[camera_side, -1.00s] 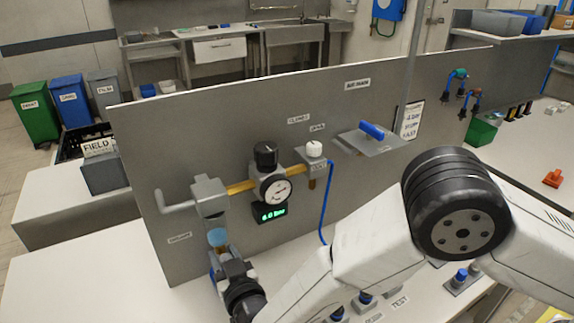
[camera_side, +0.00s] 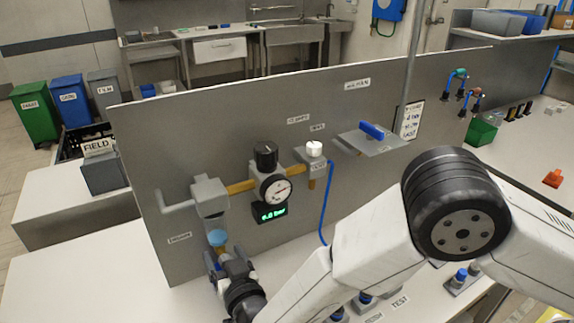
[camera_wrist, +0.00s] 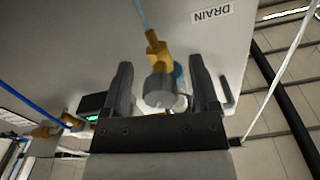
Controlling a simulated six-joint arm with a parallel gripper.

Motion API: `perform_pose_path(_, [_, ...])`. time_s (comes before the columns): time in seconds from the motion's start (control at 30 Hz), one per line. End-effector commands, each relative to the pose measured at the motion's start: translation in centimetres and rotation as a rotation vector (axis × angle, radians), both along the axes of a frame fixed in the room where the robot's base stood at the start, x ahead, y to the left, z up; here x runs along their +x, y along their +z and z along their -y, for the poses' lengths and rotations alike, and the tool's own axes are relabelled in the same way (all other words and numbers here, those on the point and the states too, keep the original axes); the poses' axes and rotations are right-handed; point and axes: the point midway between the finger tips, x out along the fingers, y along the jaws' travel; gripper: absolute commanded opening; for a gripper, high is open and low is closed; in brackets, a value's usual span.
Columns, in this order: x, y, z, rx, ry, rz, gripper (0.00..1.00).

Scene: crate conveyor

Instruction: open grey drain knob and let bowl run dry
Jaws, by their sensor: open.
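The grey drain knob (camera_wrist: 160,92) sits on a brass fitting (camera_wrist: 154,46) and lies between the two fingers of my open gripper (camera_wrist: 160,84) in the wrist view. Gaps show on both sides, so the fingers do not seem to grip it. The light blue bowl (camera_side: 217,238) hangs under the grey filter housing (camera_side: 210,196); part of it shows behind the knob in the wrist view (camera_wrist: 178,72). In the side view my gripper (camera_side: 228,262) is just below the bowl and hides the knob. The water level in the bowl cannot be made out.
A grey panel (camera_side: 150,140) stands right behind the filter. To its right are a round gauge (camera_side: 275,188), a black knob (camera_side: 265,155) and a green-lit readout (camera_side: 269,212). A blue tube (camera_side: 326,205) runs down the panel. The white bench (camera_side: 100,285) at left is clear.

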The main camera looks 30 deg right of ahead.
Motion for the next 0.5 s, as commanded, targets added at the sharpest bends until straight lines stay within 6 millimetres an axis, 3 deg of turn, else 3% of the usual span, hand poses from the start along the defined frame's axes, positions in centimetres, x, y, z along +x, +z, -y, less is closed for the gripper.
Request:
perform_pose_path(0.27, [-0.9,0.0,0.0,0.000,0.001,-0.002,0.77])
perform_pose_path(0.5, [-3.7,0.0,-0.1,-0.001,0.003,-0.001,0.77])
